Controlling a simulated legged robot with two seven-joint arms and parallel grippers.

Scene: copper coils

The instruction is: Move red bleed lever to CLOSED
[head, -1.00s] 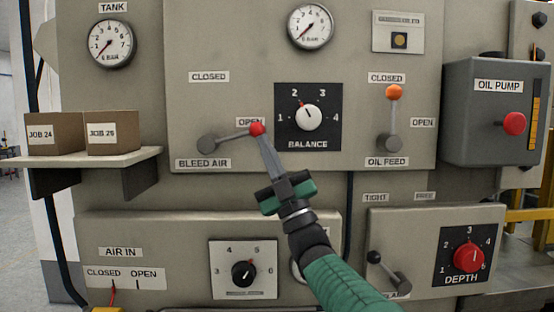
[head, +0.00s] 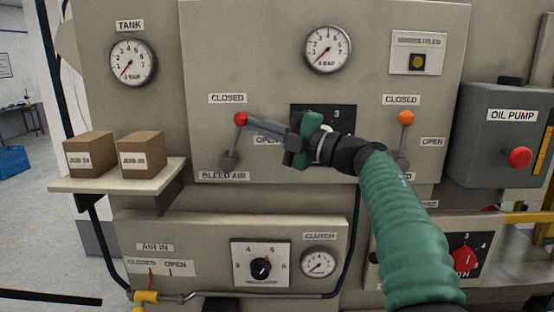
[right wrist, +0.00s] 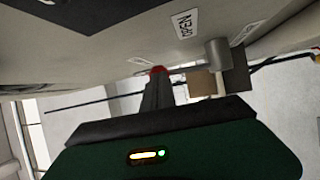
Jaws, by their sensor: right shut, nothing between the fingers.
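The bleed air lever has a red knob (head: 241,118) and a grey pivot (head: 229,161). It stands nearly upright, leaning slightly right, with the knob just below the CLOSED label (head: 227,98). My right gripper (head: 250,121) is shut, its fingertips against or very near the knob's right side; exact contact cannot be told. In the right wrist view, the red knob (right wrist: 158,70) shows at the tips of the shut fingers (right wrist: 157,85). The OPEN label (head: 267,140) is partly hidden behind the gripper. My left gripper is not in view.
A shelf (head: 100,184) with two boxes juts out at lower left. The panel left of the lever is clear.

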